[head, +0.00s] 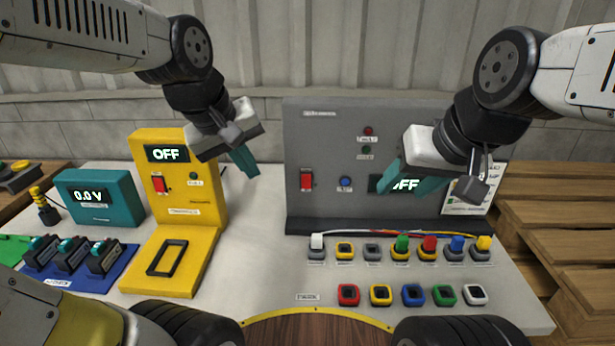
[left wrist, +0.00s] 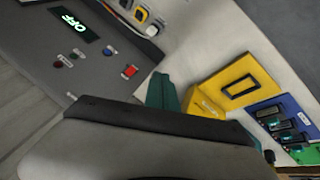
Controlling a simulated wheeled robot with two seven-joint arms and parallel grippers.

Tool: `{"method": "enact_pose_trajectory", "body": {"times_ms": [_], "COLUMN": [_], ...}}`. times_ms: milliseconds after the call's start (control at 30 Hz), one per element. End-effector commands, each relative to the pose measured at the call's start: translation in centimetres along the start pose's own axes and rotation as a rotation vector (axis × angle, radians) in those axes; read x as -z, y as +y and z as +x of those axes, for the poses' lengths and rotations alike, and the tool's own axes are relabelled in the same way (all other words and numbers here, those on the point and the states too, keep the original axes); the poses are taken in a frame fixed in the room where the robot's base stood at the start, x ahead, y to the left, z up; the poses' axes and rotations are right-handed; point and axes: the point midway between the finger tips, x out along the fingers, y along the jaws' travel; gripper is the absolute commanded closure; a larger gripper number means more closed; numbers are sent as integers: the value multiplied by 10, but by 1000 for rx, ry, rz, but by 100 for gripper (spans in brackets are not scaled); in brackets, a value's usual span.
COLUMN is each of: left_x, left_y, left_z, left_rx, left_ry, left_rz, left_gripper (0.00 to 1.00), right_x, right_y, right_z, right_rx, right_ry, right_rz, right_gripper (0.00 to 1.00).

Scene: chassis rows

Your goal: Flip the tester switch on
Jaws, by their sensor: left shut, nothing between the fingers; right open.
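The yellow unit (head: 207,185) stands upright on the bench at left, its display (head: 167,154) reading OFF. A red rocker switch (head: 159,183) and a green lamp (head: 195,179) are on its face. The grey panel (head: 325,135) has another red switch (head: 307,181) and a display (head: 402,184) reading OFF, partly hidden by my right gripper. The labels are too small to tell which is the tester. My left gripper (head: 243,162) is shut and empty, between the two units, apart from both switches. My right gripper (head: 411,181) is open and empty before the grey panel.
A teal meter (head: 100,197) reads 0.0 V. A blue tray (head: 66,283) holds several dark modules. Coloured connectors sit in two rows on the bench (head: 262,240) at right, with wires behind. Wooden pallets (head: 560,225) stand at right. The bench middle is clear.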

Motion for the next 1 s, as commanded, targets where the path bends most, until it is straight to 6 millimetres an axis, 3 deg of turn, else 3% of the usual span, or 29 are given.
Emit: {"method": "enact_pose_trajectory", "body": {"times_ms": [300,600,800,1000], "left_x": [36,55,59,60], "left_y": [41,79,95,99], "left_z": [62,127,154,162], "left_rx": [95,192,219,224], "left_ry": [-35,31,83,103], "left_rz": [-486,-901,-1066,-1121], "left_gripper": [100,100,100,100], "right_x": [0,0,0,0], "right_y": [0,0,0,0], "right_z": [0,0,0,0], "right_rx": [0,0,0,0], "right_ry": [0,0,0,0], "right_rz": [0,0,0,0], "right_gripper": [48,48,48,48]}}
